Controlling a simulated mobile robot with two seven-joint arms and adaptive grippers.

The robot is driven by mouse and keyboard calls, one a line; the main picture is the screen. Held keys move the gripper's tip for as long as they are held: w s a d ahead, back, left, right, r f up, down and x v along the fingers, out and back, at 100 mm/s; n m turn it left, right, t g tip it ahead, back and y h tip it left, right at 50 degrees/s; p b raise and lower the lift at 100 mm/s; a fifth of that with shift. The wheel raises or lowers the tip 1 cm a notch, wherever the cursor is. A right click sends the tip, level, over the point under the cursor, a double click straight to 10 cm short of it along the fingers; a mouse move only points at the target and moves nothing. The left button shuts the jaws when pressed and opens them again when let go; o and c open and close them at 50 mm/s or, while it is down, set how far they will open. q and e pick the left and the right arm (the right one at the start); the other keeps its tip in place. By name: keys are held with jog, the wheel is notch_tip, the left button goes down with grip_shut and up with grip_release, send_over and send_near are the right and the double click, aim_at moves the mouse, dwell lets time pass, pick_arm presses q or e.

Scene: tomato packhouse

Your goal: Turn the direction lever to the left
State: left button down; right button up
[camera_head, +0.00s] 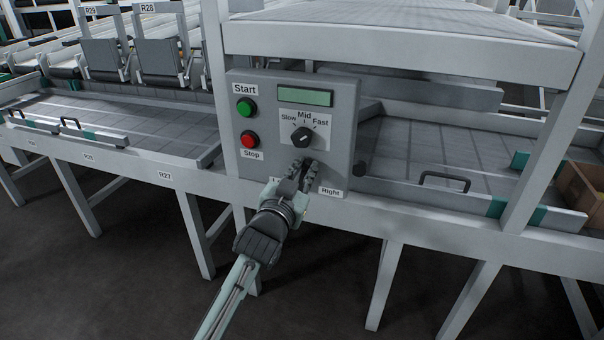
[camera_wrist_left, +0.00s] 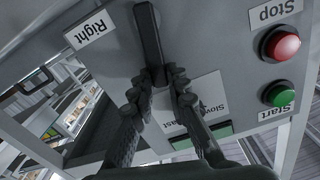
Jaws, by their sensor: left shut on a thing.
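The grey control panel (camera_head: 348,120) faces me. My left gripper (camera_head: 303,168) is at its lower part, in front of the direction lever. In the left wrist view the dark lever (camera_wrist_left: 149,38) stands between the two fingers of my left gripper (camera_wrist_left: 160,84), which are shut on it near its base. The lever's free end points to the top of that view. The "Right" label (camera_head: 331,191) is to the right of the fingers and also shows in the left wrist view (camera_wrist_left: 87,29). The label on the left is mostly hidden by my gripper. My right gripper is not in view.
Above the lever are the speed knob (camera_head: 301,136) and a green display (camera_head: 305,96). The green Start button (camera_head: 246,107) and red Stop button (camera_head: 249,139) are on the panel's left side. A cardboard box (camera_head: 582,188) sits far right. The floor in front is clear.

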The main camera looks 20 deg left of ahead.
aim_at(291, 160)
pick_arm(q)
jog(key=a+n+p, duration=0.1)
jog(key=n+p, duration=0.1)
jog(key=a+n+p, duration=0.1)
jog(key=n, duration=0.1)
jog(key=a+n+p, duration=0.1)
jog(key=n+p, duration=0.1)
jog(key=n, duration=0.1)
jog(key=shift+w+a+f+p, duration=0.1)
jog(key=shift+a+p, duration=0.25)
jog(key=shift+a, duration=0.05)
jog(key=shift+a+f+n+p, duration=0.3)
jog(key=shift+a+n+p, duration=0.15)
jog(key=shift+n, duration=0.65)
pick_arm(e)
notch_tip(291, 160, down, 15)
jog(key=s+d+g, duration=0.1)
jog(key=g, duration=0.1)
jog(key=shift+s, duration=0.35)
pick_arm(q)
jog(key=c, duration=1.5)
grip_release()
